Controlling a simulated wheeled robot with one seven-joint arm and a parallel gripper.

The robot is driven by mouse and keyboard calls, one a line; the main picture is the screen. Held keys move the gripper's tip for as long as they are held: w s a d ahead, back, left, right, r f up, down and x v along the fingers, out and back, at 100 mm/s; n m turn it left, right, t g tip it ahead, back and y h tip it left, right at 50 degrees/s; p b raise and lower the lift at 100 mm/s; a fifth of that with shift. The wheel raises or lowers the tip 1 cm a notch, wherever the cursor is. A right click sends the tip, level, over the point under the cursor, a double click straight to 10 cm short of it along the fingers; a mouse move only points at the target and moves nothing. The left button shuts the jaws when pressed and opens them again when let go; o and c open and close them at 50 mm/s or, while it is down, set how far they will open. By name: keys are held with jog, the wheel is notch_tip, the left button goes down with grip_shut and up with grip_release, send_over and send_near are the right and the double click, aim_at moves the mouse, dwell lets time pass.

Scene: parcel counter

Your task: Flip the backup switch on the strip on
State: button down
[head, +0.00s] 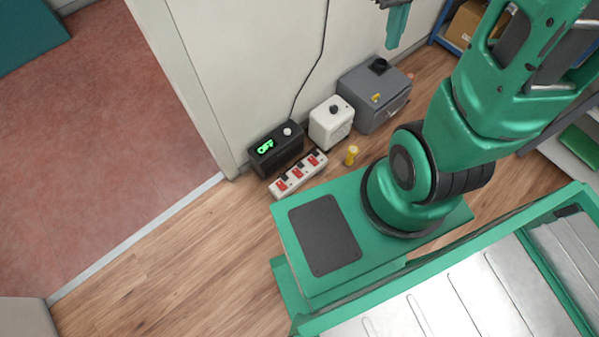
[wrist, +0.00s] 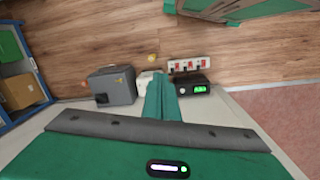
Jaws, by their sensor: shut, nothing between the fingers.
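A white power strip (head: 299,175) with several red switches lies on the wood floor near the wall, in front of a black box. It also shows in the wrist view (wrist: 190,64), beyond my fingers and to their right. Labels and switch positions are too small to read, so I cannot tell which switch is the backup one. My gripper (head: 392,44) is shut and empty, fingers pointing down, high up by the wall to the right of the strip. In the wrist view its fingers (wrist: 160,76) overlap part of a white box; they are apart from the strip.
The black box (head: 276,149) has a lit green display. The white box (head: 330,123) and a grey box (head: 374,96) stand along the wall. A small yellow object (head: 351,156) stands right of the strip. My green base is close in front. Shelving stands at right.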

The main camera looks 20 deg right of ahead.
jog(key=w+a+f+n, duration=0.2)
jog(key=w+f+n, duration=0.3)
jog(key=f, duration=0.4)
jog(key=w+a+f+n, duration=0.2)
jog(key=w+a+f, duration=0.1)
jog(key=w+f, duration=0.4)
jog(key=w+a+f+n, duration=0.2)
jog(key=w+f+n, duration=0.25)
jog(key=f, duration=0.55)
jog(key=n, duration=1)
send_over(300, 175)
jog(key=w, duration=0.2)
notch_tip(300, 175, down, 35)
jog(key=shift+a+g+y, duration=0.3)
jog(key=shift+g, duration=0.1)
jog(key=f, duration=0.4)
jog(key=s+f, duration=0.1)
jog(key=f, duration=0.9)
jog(key=shift+s+d, duration=0.3)
jog(key=shift+s, duration=0.05)
jog(key=shift+a, duration=0.1)
